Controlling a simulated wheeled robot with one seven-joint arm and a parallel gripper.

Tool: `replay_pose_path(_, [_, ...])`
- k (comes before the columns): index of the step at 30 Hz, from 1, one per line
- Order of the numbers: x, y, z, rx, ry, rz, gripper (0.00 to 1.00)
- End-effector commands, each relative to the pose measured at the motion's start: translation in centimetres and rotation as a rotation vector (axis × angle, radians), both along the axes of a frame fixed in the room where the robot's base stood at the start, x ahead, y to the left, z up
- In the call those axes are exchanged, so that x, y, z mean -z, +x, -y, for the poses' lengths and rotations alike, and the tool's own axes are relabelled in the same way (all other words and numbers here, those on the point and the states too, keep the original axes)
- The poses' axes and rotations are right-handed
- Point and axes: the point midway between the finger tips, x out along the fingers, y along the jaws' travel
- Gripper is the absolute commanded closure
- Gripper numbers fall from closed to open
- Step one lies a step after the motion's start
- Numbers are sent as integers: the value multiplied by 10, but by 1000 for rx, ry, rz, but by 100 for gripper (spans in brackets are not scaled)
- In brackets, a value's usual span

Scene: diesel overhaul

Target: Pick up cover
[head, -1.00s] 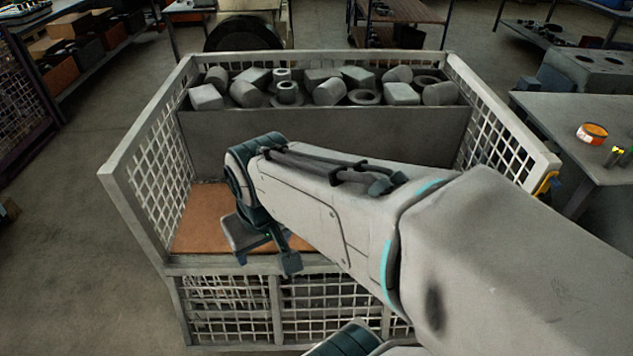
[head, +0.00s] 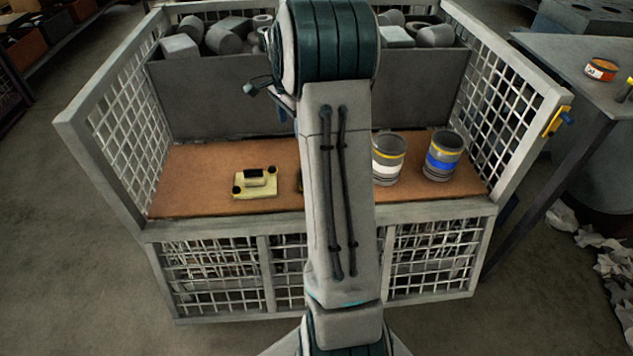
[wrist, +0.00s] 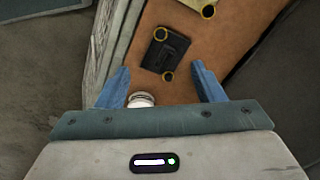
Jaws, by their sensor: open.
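A cream cover (head: 256,183) with a black handle block and black corner lugs lies flat on the brown crate floor, left of my arm. Its edge also shows at the top of the wrist view (wrist: 194,4). A black cover (wrist: 163,50) with yellow lugs lies nearby; in the head view my arm hides nearly all of it. I cannot tell which cover is meant. My gripper (wrist: 162,82) is open above the crate, its blue fingers apart with nothing gripped. The black cover appears ahead of the fingertips. In the head view my arm mostly hides the gripper.
Two grey cylinders, one white-banded (head: 388,160) and one blue-banded (head: 441,158), stand on the right of the crate floor. Mesh walls (head: 120,140) and a rear bin of grey parts (head: 205,100) enclose it. A table (head: 590,100) is at right.

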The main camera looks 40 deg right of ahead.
Motion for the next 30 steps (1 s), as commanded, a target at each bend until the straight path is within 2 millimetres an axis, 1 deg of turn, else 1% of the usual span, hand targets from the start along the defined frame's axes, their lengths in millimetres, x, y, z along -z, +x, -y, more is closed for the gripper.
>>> replay_pose_path(1, [30,7,22,89,12,-9,38])
replay_pose_path(3, [53,13,46,203,25,-15,38])
replay_pose_path(6, [83,19,74,340,40,-22,38])
replay_pose_path(9, [105,21,95,443,50,-27,38])
replay_pose_path(12, [117,22,107,506,57,-30,38])
replay_pose_path(17, [135,22,113,539,60,-33,38])
replay_pose_path(24, [182,21,113,538,61,-36,38])
replay_pose_path(27, [197,21,114,539,60,-34,38])
replay_pose_path(30, [205,21,114,538,59,-33,38])
